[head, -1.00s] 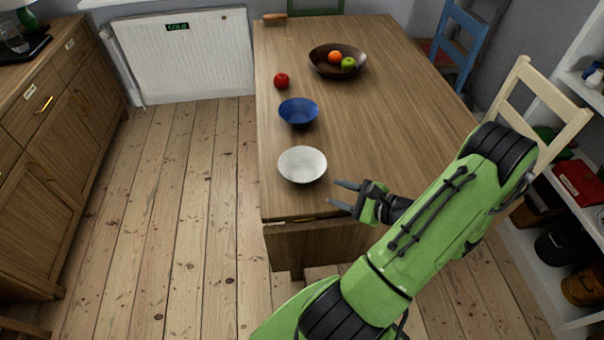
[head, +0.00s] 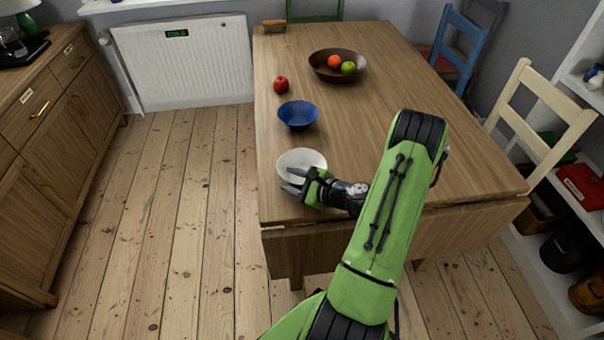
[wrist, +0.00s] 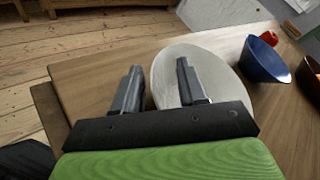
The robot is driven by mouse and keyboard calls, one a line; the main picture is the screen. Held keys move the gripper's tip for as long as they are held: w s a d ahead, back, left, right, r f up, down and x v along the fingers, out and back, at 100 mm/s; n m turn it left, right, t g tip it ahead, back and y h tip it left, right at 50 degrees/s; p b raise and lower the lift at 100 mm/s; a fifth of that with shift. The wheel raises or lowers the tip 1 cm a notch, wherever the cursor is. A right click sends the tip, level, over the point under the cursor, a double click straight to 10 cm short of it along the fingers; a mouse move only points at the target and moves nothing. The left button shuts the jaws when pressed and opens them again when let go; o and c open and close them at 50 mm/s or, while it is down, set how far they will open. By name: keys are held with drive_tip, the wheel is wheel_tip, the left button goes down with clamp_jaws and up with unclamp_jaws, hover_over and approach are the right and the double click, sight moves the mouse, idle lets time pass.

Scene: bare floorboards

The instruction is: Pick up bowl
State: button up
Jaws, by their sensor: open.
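The blue bowl (wrist: 264,58) shows to the right. I cannot tell whether the fingers touch the white bowl.
The wooden table (head: 410,140) also holds a red apple (head: 281,84) and a dark brown bowl (head: 318,63) with an orange and a green fruit. A cream chair (head: 535,115) and a blue chair (head: 458,45) stand at the right. The floor left of the table is clear.

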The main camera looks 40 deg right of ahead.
clamp_jaws()
drive_tip(key=shift+r, duration=0.1)
wheel_tip(320, 180, up, 10)
drive_tip(key=p, duration=0.4)
drive_tip(key=w+a+r+n+g+y+p, duration=0.1)
drive_tip(key=a+n+g+y+p, duration=0.1)
drive_tip(key=a, duration=0.8)
drive_tip(key=w+a+r+n+g+y+p, duration=0.1)
drive_tip(key=a+n+g+y+p, duration=0.2)
drive_tip(key=a, duration=0.8)
drive_tip(key=n+y+p, duration=0.2)
drive_tip(key=n+y, duration=0.1)
drive_tip(key=shift+w+r+n+g+y, duration=0.15)
drive_tip(key=shift+r+n+g+y, duration=0.15)
drive_tip(key=shift+r, duration=0.1)
